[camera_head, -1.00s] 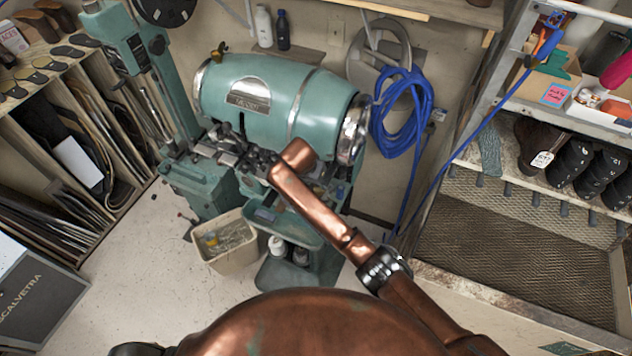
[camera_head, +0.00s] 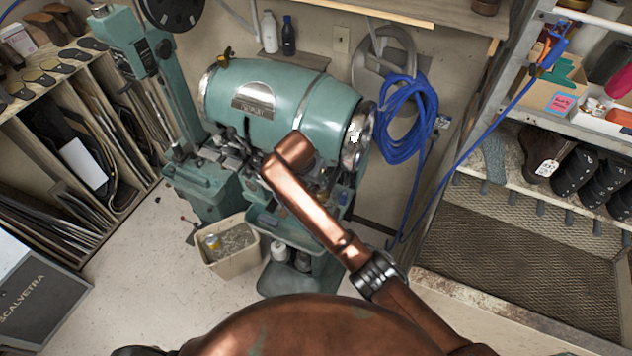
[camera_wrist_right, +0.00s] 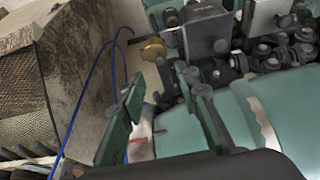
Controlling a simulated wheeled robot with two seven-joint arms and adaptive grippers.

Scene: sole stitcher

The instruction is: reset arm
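My copper right arm (camera_head: 315,205) reaches up from the lower right, in front of the teal sole stitcher (camera_head: 285,100). In the head view its far end is over the machine's crowded middle, and the gripper cannot be made out clearly there. In the right wrist view my right gripper (camera_wrist_right: 164,82) shows two green fingers standing apart with nothing held between them. Dark metal machine parts (camera_wrist_right: 215,35) are just beyond the fingertips; whether they touch cannot be told. My left gripper is not in view.
A beige bin (camera_head: 232,262) stands on the floor below the machine. A blue hose (camera_head: 408,118) hangs on the wall and runs to the right-hand rack (camera_head: 480,300). A cubby shelf (camera_head: 125,110) stands at left. Pale floor (camera_head: 135,245) is clear between shelf and bin.

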